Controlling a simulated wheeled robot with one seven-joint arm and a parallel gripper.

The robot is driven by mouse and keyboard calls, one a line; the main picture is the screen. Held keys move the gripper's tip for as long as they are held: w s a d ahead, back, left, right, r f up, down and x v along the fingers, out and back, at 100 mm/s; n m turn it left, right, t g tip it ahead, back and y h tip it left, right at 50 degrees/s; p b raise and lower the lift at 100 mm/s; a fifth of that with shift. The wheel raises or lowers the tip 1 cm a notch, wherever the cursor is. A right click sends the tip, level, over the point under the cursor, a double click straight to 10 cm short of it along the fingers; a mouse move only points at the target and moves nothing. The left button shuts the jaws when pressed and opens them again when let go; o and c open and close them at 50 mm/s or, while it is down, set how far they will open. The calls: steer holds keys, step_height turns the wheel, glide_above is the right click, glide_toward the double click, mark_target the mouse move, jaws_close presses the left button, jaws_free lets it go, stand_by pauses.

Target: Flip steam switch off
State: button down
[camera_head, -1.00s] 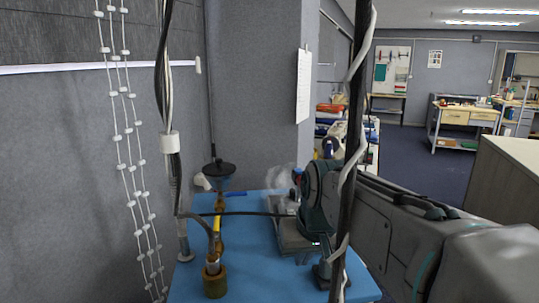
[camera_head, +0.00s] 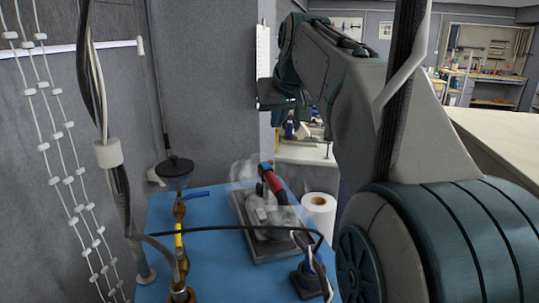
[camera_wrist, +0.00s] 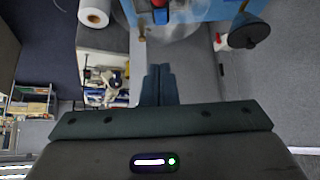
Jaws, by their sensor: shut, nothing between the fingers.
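A steam iron with a red and dark handle (camera_head: 271,181) stands on a grey tray (camera_head: 268,254) on the blue table (camera_head: 215,275). White steam surrounds it. I cannot tell which part is the steam switch. My gripper (camera_head: 285,103) is raised above and beyond the iron, apart from it. In the wrist view its fingers (camera_wrist: 159,72) are shut together and empty, with part of the iron (camera_wrist: 160,16) beyond them.
A black hose (camera_head: 215,227) arches across the table. A white roll (camera_head: 319,212) stands right of the tray. A black disc on a stem (camera_head: 174,166) rises at the back left. A cable post crosses in front of my arm. A wall stands close behind the table.

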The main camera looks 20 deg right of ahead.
steer(key=p, duration=0.1)
glide_above(265, 165)
steer(key=s, duration=0.2)
steer(key=f, duration=0.8)
steer(key=shift+w+f, duration=0.1)
steer(key=shift+w, duration=0.15)
steer(key=shift+s+f, duration=0.25)
steer(key=shift+f, duration=0.8)
steer(key=shift+s+f, duration=0.1)
steer(key=shift+f, duration=0.7)
steer(key=shift+f, duration=0.1)
